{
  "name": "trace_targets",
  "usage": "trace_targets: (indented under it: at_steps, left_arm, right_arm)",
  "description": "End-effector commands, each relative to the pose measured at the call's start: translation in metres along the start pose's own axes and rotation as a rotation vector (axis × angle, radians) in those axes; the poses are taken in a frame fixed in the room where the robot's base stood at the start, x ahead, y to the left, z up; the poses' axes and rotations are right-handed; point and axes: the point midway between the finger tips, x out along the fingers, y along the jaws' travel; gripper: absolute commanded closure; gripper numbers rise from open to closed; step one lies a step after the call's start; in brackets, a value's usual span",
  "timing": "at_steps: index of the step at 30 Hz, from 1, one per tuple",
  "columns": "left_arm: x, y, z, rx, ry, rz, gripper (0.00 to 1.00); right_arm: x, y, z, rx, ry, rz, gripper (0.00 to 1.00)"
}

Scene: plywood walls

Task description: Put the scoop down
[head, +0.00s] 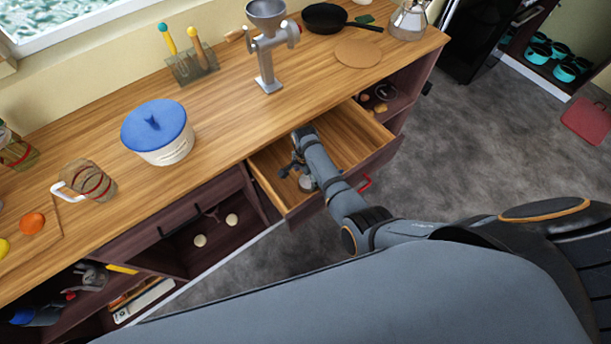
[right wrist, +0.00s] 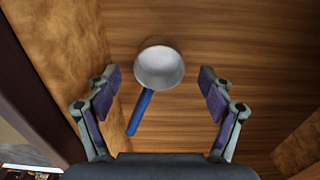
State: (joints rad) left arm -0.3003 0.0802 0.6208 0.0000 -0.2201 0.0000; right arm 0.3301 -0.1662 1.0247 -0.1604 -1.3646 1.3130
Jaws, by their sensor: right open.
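The scoop (right wrist: 159,68) has a pale grey round cup and a blue handle (right wrist: 140,112). It rests on the wooden floor of the open drawer (head: 352,132). In the head view its cup (head: 307,184) shows small beside my right gripper (head: 293,172). My right gripper is inside the drawer space with its jaws open. In the right wrist view the two fingers (right wrist: 159,82) stand apart on either side of the scoop, with clear gaps and no contact seen. My left gripper is not in view.
The wooden counter (head: 222,112) above carries a blue-lidded pot (head: 165,146), a metal grinder (head: 268,68), a mug (head: 97,182) and a black pan (head: 324,17). The drawer has side walls and a red handle (head: 365,184). Grey floor (head: 470,150) lies open to the right.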

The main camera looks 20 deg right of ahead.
Motion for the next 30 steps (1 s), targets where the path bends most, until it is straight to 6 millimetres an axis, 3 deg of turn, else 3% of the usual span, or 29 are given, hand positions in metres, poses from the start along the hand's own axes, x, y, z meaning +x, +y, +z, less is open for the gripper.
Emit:
trace_targets:
  at_steps: [1, 3, 9, 30]
  left_arm:
    - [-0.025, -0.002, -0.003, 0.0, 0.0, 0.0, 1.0]
    - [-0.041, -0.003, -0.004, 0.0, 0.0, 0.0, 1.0]
    - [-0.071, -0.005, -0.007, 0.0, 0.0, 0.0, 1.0]
    - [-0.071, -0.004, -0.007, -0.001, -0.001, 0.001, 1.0]
  right_arm:
    - [-0.025, 0.0, 0.0, 0.0, 0.0, 0.0, 0.19]
    - [-0.041, 0.0, 0.0, 0.0, 0.0, 0.0, 0.19]
    - [-0.071, 0.0, 0.0, 0.0, 0.0, 0.0, 0.19]
    - [-0.072, -0.001, 0.0, 0.0, 0.0, -0.001, 0.19]
